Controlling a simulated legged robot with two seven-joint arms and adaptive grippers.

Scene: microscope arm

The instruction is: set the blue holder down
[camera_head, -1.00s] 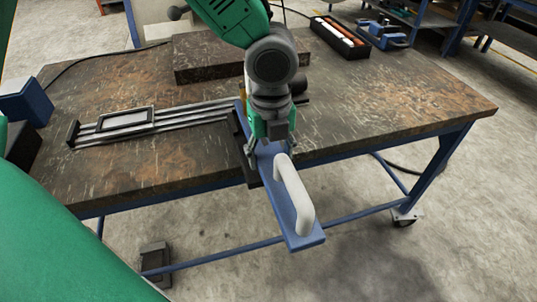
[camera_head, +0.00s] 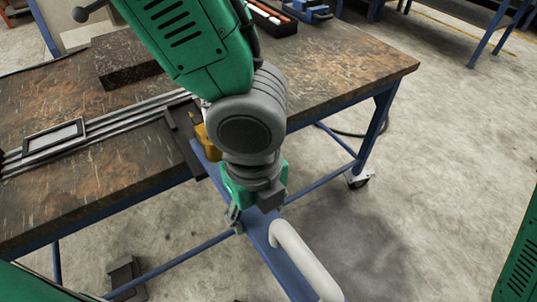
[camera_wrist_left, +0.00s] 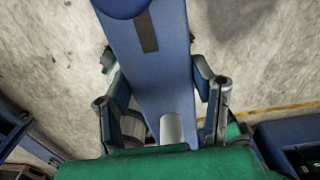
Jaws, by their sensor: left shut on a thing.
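The blue holder (camera_head: 282,262) is a long flat blue plate with a white bar handle (camera_head: 305,258). In the head view it runs from near the table's front edge down to the bottom of the frame, over the floor. My left gripper (camera_head: 255,215) is shut on the plate behind the handle and covers part of it. In the left wrist view the holder (camera_wrist_left: 155,80) lies between the two fingers of the left gripper (camera_wrist_left: 157,75), with a dark strip along its upper part. My right gripper is not in view.
The worn brown table (camera_head: 345,55) bears metal rails with a framed plate (camera_head: 55,138), a dark block (camera_head: 128,72) and a tray with orange and white items (camera_head: 268,15). A yellow-orange part (camera_head: 207,140) shows beside my arm. The table's right part looks clear.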

